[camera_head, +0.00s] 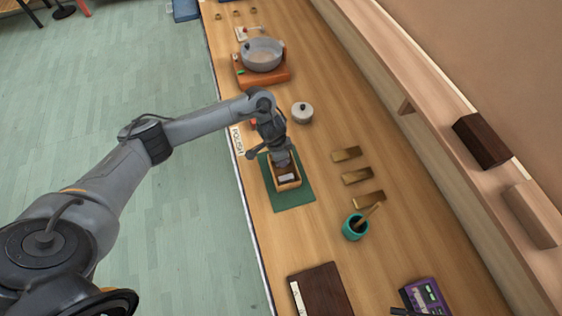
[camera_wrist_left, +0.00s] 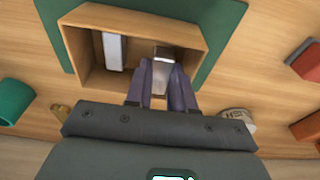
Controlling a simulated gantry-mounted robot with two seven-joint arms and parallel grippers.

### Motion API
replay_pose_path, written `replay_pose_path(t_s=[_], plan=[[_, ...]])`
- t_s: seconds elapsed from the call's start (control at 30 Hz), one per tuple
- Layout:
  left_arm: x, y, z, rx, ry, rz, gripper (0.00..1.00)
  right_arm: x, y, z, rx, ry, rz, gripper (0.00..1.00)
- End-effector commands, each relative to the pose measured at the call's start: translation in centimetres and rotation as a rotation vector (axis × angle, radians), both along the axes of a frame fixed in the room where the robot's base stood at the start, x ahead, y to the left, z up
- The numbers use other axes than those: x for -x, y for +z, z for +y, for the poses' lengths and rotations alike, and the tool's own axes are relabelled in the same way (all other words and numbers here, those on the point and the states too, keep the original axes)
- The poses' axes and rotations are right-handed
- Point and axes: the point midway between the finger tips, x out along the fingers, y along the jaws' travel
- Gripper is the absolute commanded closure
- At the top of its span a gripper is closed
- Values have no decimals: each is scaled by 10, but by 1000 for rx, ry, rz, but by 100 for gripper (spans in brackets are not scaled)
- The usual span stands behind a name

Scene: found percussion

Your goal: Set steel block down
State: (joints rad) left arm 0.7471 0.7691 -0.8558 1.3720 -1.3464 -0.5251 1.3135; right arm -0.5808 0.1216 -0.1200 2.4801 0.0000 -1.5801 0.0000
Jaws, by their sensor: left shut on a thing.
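My left gripper (camera_head: 283,162) points down over a small open wooden box (camera_head: 297,184) that stands on a green mat (camera_head: 300,199). In the left wrist view its fingers (camera_wrist_left: 161,82) are shut on a grey steel block (camera_wrist_left: 162,55), which is at or inside the mouth of the box (camera_wrist_left: 190,26). I cannot tell whether the block touches the box floor. A second pale block (camera_wrist_left: 114,52) lies inside the box, apart from the held one. In the head view, the arm hides the held block. My right gripper is not in view.
Several brass bars (camera_head: 357,176) and a teal cup (camera_head: 355,228) lie to the right on the wooden counter. A dark box (camera_head: 322,290) is nearer.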

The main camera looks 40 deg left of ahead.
Motion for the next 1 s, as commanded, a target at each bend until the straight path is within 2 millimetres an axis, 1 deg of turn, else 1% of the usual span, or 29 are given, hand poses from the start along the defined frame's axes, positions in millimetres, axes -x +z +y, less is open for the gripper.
replay_pose_path(t_s=[0.03,0.1,0.2,0.63,0.67,0.7,0.73,1.0], plan=[[1,-9,0,-1,2,2,100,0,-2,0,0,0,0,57],[1,-16,0,-1,1,2,100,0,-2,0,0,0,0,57],[0,-22,0,-1,1,0,100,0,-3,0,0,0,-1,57],[0,-27,0,-1,1,0,100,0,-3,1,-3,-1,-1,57],[0,-27,0,-1,1,0,74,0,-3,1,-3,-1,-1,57],[0,-27,0,-1,1,0,68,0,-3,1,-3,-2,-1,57],[0,-27,0,-1,1,0,67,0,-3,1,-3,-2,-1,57],[0,-26,0,-1,1,0,67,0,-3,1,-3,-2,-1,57]])
